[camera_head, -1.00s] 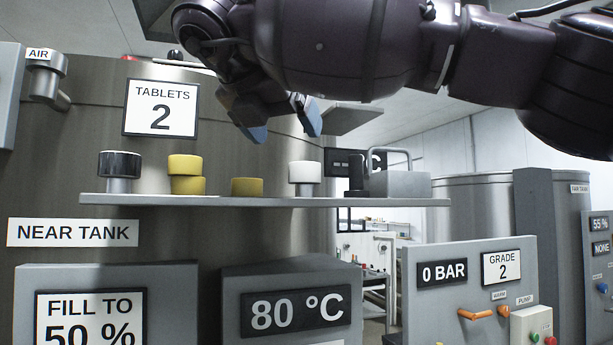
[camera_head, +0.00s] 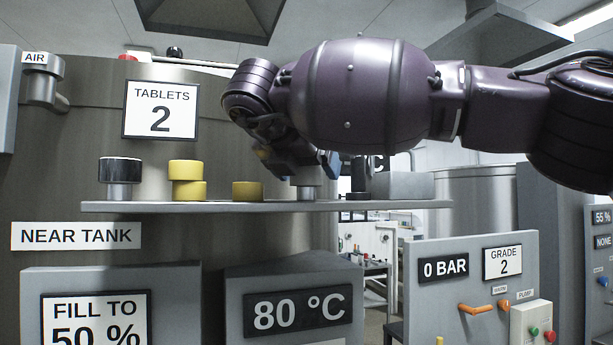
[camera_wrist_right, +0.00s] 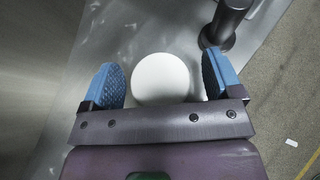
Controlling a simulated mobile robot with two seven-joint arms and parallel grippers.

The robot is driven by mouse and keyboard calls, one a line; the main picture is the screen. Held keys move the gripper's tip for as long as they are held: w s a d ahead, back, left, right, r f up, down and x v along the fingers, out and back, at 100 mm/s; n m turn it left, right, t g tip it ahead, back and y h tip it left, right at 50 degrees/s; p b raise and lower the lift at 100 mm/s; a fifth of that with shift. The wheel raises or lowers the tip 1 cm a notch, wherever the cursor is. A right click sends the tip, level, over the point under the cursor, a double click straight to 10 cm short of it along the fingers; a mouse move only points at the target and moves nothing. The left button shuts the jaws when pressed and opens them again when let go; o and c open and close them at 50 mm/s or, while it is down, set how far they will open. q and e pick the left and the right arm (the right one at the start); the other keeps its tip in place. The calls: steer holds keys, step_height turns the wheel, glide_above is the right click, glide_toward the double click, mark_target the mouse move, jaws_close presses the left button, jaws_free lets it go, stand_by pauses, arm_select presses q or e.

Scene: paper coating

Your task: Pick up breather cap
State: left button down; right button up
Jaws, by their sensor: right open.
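A round white cap (camera_wrist_right: 160,79), which looks like the breather cap, stands on the shelf. The wrist view shows it from above between the two blue finger pads of my right gripper (camera_wrist_right: 164,86), with gaps on both sides. In the head view my right gripper (camera_head: 312,165) is down at the cap and hides its white top; only its grey lower part (camera_head: 306,192) shows above the shelf (camera_head: 200,206). My right gripper is open and holds nothing. My left gripper is not in view.
Right of the white cap are a dark fitting (camera_head: 357,183) and a grey box (camera_head: 402,186). The tank wall is close behind.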

steer(key=c, duration=1)
steer(key=shift+r, duration=0.1)
